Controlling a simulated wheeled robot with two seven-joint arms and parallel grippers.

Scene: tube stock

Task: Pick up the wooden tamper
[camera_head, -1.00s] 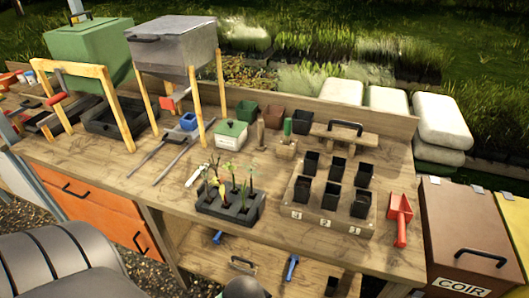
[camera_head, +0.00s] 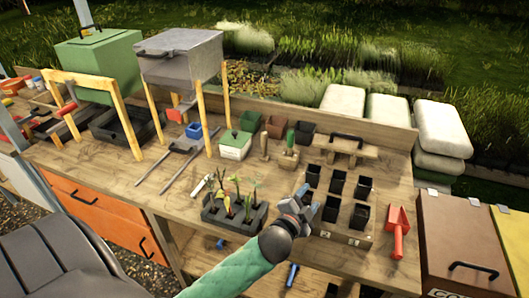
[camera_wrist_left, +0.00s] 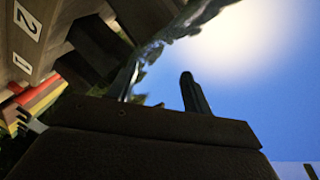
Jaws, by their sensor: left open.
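A small upright wooden piece (camera_head: 264,144), which looks like the wooden tamper, stands on the bench right of a white box with a green lid (camera_head: 235,145). My left gripper (camera_head: 309,202) is open and empty. It is over the near left side of the numbered pot tray (camera_head: 340,233), well nearer to me than the tamper and apart from it. The left wrist view shows its fingers (camera_wrist_left: 162,88) with nothing between them; the tamper cannot be made out there. My right gripper is not in view.
A green-handled tool in a wooden block (camera_head: 290,150) stands just right of the tamper. A wooden board with a black handle (camera_head: 345,147) lies farther right. Seedlings in a black tray (camera_head: 235,212) stand left of my gripper. A red scoop (camera_head: 398,230) lies at the right.

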